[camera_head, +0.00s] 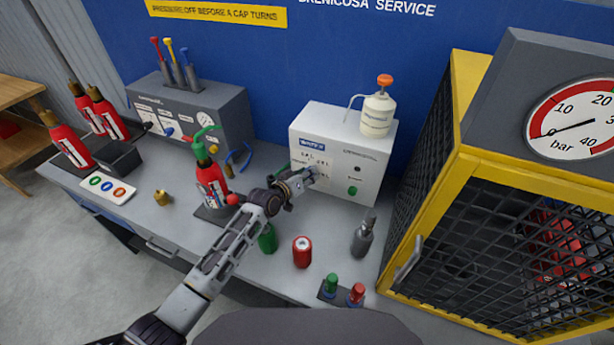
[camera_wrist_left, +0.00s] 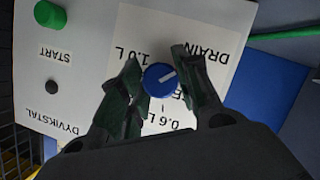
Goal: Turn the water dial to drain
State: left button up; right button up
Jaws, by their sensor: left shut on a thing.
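The water dial (camera_wrist_left: 161,80) is a round blue knob with a white pointer line, on the white panel of the machine (camera_head: 336,150). In the wrist view the panel appears upside down. Labels around the dial read DRAIN (camera_wrist_left: 210,58), 1.0 L and 0.6 L; another is partly covered by a finger. The white line slants to the upper right of that picture, roughly towards the DRAIN side. My left gripper (camera_head: 309,176) is at the panel, its fingers (camera_wrist_left: 161,88) on either side of the dial, shut on it. In the head view the gripper hides the dial. My right gripper is not in view.
A green START button (camera_wrist_left: 49,14) sits on the same panel. A white bottle with an orange cap (camera_head: 377,112) stands on top of the machine. A red extinguisher (camera_head: 211,187), a red cylinder (camera_head: 302,252) and a grey one (camera_head: 362,238) stand nearby. A yellow cage (camera_head: 455,130) stands at right.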

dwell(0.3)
pick_arm(q)
jog(key=o, duration=1)
jog(key=shift+s, duration=0.1)
jog(key=v, duration=0.7)
jog(key=shift+a+r, duration=0.15)
jog(key=shift+a, duration=0.05)
dwell(0.4)
